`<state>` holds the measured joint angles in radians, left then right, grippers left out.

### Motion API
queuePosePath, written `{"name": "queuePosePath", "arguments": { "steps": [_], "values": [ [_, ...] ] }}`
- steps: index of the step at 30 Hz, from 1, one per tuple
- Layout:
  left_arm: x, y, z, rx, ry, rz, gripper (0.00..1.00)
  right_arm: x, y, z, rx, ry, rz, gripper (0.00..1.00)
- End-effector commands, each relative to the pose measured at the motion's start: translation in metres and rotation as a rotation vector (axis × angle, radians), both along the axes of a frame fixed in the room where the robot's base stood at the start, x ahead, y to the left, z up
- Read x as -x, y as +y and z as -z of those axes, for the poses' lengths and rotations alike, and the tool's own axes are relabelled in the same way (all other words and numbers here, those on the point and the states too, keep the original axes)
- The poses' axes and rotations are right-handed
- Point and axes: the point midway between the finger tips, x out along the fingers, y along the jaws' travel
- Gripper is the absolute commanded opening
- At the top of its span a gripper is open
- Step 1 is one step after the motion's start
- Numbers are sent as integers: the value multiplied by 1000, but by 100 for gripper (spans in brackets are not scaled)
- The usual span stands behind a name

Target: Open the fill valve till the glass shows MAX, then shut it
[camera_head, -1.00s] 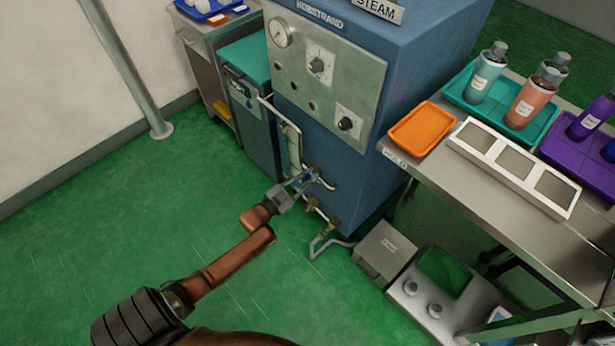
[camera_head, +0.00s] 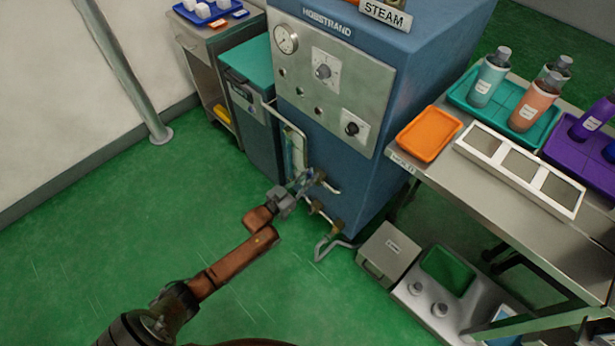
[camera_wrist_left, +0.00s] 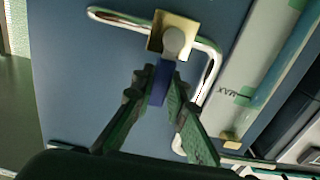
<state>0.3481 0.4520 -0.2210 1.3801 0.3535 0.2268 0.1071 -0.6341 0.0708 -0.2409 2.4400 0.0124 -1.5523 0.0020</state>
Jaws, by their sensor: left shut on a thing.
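My left gripper (camera_head: 299,186) is at the front of the blue steam cabinet, by the upper brass valve (camera_head: 320,177). In the left wrist view my left gripper (camera_wrist_left: 164,95) is shut on the blue valve handle (camera_wrist_left: 160,82), a finger on each side. The handle hangs from a round knob on a brass block (camera_wrist_left: 155,42). The sight glass (camera_wrist_left: 268,62) runs beside it, with a MAX mark (camera_wrist_left: 235,92) and green bands. I cannot tell the liquid level surely. The sight glass (camera_head: 291,155) is small in the head view. My right gripper is not in view.
A lower brass valve (camera_head: 336,227) and a bent pipe (camera_head: 325,248) sit below. A grey box (camera_head: 390,250) stands to the right, under a steel table (camera_head: 480,205) with trays and bottles. Green floor (camera_head: 130,230) is clear on the left.

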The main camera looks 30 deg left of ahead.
Motion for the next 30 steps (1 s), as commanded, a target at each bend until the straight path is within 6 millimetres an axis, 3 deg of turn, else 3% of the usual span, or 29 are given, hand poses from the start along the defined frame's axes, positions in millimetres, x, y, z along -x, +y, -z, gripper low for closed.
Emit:
{"name": "queuePosePath", "arguments": {
  "steps": [2,3,11,22,30],
  "values": [
    [1,0,2,6,4,-1,0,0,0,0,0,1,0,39],
    [1,1,2,6,4,-2,14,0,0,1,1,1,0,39],
    [1,1,1,3,2,-2,32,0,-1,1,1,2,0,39],
    [7,3,2,1,2,-2,32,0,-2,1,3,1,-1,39],
    [55,15,2,1,2,-2,32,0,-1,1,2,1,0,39]
  ]
}}
